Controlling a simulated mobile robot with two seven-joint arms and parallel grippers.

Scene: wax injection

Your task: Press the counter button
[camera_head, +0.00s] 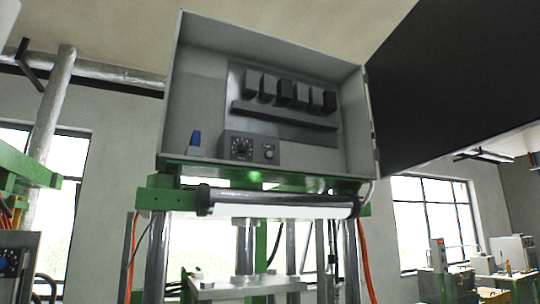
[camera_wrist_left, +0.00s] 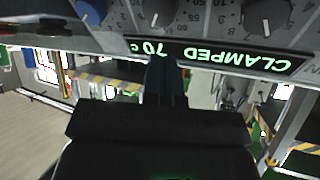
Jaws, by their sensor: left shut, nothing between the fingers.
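I cannot make out a counter button for certain in either view. In the left wrist view, which is upside down, a control panel (camera_wrist_left: 120,40) crosses the top. It has a display strip (camera_wrist_left: 262,59) with green letters reading "CLAMPED 70" and a partly hidden end. My left gripper (camera_wrist_left: 166,62) points up at this panel with its dark fingers shut and empty. The fingertips overlap the display's lower edge; I cannot tell whether they touch. Neither gripper shows in the head view.
In the left wrist view, a blue knob (camera_wrist_left: 90,12) and a dark knob (camera_wrist_left: 266,14) sit on the panel above the display. In the head view, an open grey cabinet (camera_head: 215,85) tops a green-framed press, with its dark door (camera_head: 450,80) swung right. A grey control box (camera_head: 18,262) stands lower left.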

